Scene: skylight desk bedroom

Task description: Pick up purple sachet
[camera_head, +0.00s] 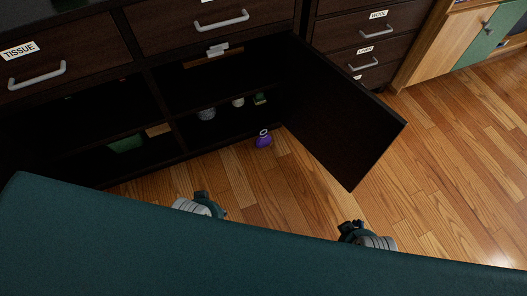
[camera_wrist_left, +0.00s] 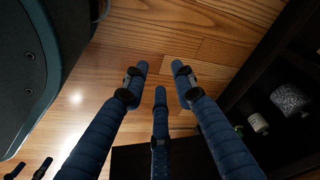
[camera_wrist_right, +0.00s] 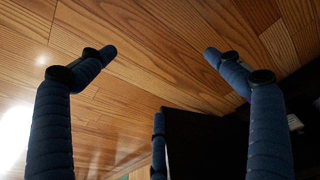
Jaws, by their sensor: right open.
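The purple sachet (camera_head: 263,140), with a pale ring-like top, is on the wood floor at the front edge of the open dark cabinet, left of its open door. In the head view my left gripper (camera_head: 206,204) is below and left of it, apart from it. My right gripper (camera_head: 356,231) is below and right of it, further away. The left wrist view shows the left fingertips (camera_wrist_left: 159,69) apart with bare floor between them. The right wrist view shows the right fingertips (camera_wrist_right: 158,54) wide apart and empty. The sachet does not show clearly in either wrist view.
The open cabinet door (camera_head: 340,120) juts out to the right of the sachet. Cabinet shelves hold a patterned cup (camera_head: 206,114), a small white jar (camera_head: 238,102) and a green item (camera_head: 126,144). Drawers (camera_head: 365,45) stand behind. The floor (camera_head: 460,170) at right is clear.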

